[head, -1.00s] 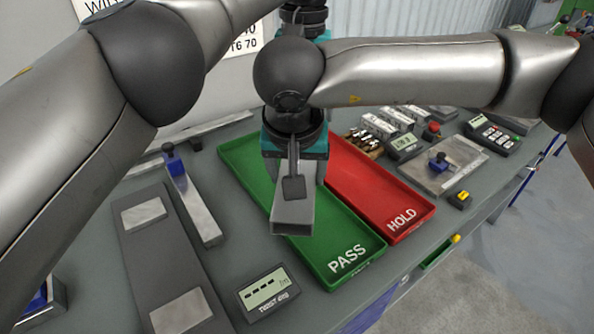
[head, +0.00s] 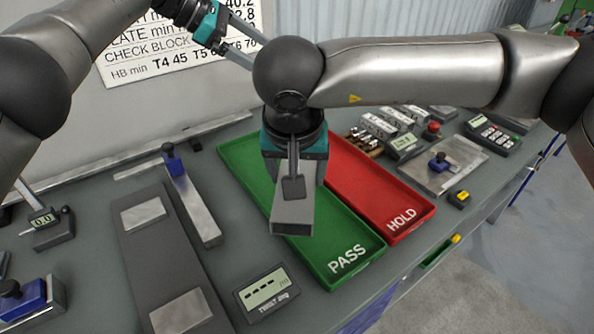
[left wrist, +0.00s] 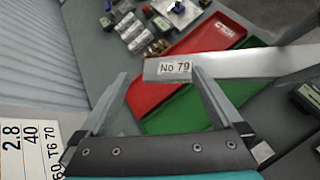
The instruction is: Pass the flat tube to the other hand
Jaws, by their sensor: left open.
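The flat tube (head: 292,217) is a grey rectangular tube with an open end, tilted down towards me above the green PASS tray. My right gripper (head: 293,178) is shut on it, one dark finger pad lying on its broad face. The gripper hides the tube's far part. My left gripper (head: 252,50) is open and empty, high up by the wall, behind and left of my right wrist. In the left wrist view, its spread fingers (left wrist: 160,76) frame a grey bar labelled No 79 (left wrist: 170,68), which looks like the tube; I cannot tell how far off it is.
Below are the green PASS tray (head: 371,247) and the red HOLD tray (head: 419,217). A display (head: 267,291), a dark plate fixture (head: 165,262) and a metal bar with a blue block (head: 193,203) lie left. A wall sign (head: 180,50) is behind the left gripper.

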